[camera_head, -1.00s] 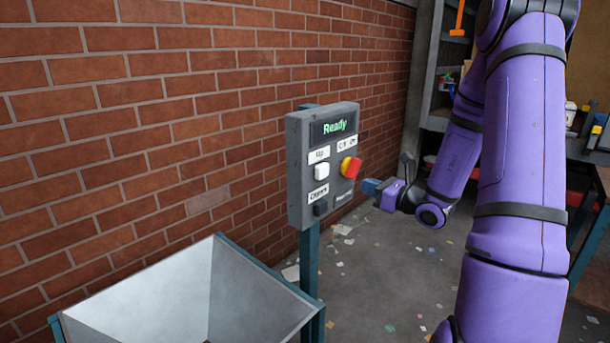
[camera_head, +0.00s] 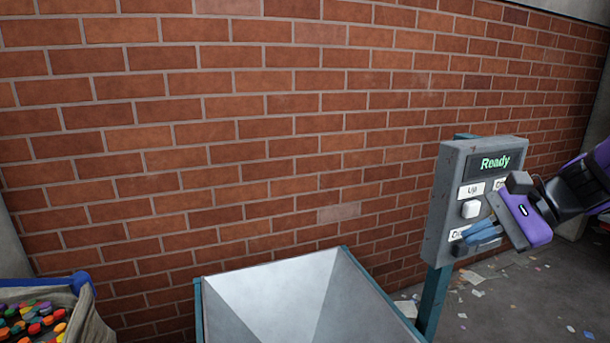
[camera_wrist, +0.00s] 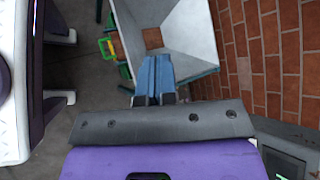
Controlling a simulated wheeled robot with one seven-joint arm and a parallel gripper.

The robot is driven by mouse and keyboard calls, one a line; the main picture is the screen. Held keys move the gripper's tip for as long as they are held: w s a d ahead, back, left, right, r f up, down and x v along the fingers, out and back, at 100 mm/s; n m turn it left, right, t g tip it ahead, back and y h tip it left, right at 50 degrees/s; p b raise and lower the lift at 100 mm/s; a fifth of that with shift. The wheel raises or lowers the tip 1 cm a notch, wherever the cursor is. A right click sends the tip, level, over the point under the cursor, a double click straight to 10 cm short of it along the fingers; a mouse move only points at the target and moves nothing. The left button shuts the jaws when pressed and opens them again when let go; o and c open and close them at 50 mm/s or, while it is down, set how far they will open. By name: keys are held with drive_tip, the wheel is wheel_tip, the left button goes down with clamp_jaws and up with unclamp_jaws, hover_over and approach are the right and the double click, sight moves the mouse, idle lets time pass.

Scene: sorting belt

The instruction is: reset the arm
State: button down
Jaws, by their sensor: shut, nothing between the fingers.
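My gripper (camera_head: 480,234) is purple and dark grey with blue fingers. In the head view it is at the right, in front of the lower part of the grey control panel (camera_head: 450,180), hiding some of its buttons and labels. In the wrist view the blue fingers of my gripper (camera_wrist: 154,78) are together and empty, over the near side of the metal hopper. The panel's screen (camera_head: 494,163) reads "Ready" in green. A white button (camera_head: 470,209) shows beside the gripper.
A grey metal hopper (camera_head: 260,300) stands left of the panel post (camera_head: 433,300). A brick wall (camera_head: 250,150) runs behind both. A bin of colourful caps (camera_head: 85,320) is at the lower left. Litter lies on the floor (camera_head: 490,300) at the right.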

drive_tip(key=s+d+r+n+t+h, duration=0.1)
drive_tip(key=s+r+n+h, duration=0.2)
drive_tip(key=s+n+h, duration=0.2)
drive_tip(key=s+d+r+n+t+h, duration=0.1)
drive_tip(key=s+r+n+h, duration=0.3)
drive_tip(key=s+n, duration=0.3)
drive_tip(key=shift+s+n+h, duration=0.3)
drive_tip(key=shift+s+h, duration=0.1)
drive_tip(key=shift+s, duration=0.4)
